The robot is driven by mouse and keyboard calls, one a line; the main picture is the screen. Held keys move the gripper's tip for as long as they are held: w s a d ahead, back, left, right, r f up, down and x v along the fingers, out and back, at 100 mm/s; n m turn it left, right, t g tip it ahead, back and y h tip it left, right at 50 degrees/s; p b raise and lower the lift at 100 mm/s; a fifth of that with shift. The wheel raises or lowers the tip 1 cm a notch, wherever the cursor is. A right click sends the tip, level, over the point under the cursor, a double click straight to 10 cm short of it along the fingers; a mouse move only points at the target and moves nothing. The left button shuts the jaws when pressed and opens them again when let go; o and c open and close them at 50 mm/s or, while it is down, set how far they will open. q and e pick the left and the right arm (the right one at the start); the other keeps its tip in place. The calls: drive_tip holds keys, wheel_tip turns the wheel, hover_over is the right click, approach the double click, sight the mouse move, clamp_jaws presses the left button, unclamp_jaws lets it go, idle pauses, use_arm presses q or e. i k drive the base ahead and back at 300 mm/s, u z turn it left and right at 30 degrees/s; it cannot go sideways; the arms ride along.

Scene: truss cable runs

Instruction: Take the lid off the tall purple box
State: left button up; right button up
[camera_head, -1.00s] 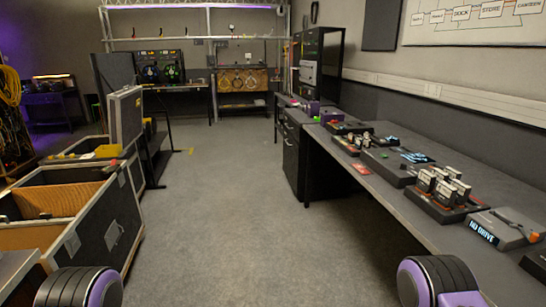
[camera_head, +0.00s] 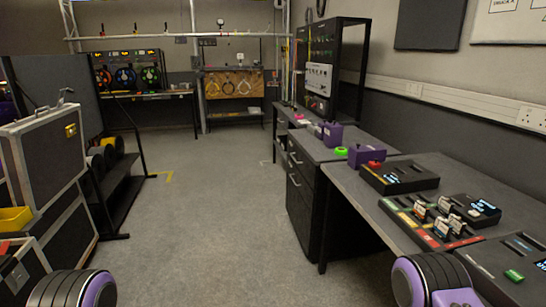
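A small tall purple box (camera_head: 333,136) stands on the right-hand bench, well ahead of me. A narrow piece sticks up at its top; I cannot make out the lid's edge at this distance. A wider, lower purple box (camera_head: 367,154) stands nearer on the same run of benches. Both are far from my arms. Rounded black and purple parts of my arms show at the bottom left and bottom right; neither gripper is in view.
Black devices (camera_head: 398,174) cover the near bench. A black drawer cabinet (camera_head: 301,200) stands below. Flight cases (camera_head: 48,155) and a dark rack line the left. The grey floor aisle (camera_head: 205,230) is clear.

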sight(334, 125)
drive_tip(key=i, duration=1.1)
drive_tip(key=u, duration=0.15)
drive_tip(key=k, duration=1.1)
drive_tip(key=u, duration=1.1)
drive_tip(key=i, duration=0.65)
drive_tip(key=z, duration=0.55)
drive_tip(key=i, duration=2.15)
drive_tip(key=z, duration=1.4)
drive_tip(key=i, duration=1)
drive_tip(key=z, duration=1.15)
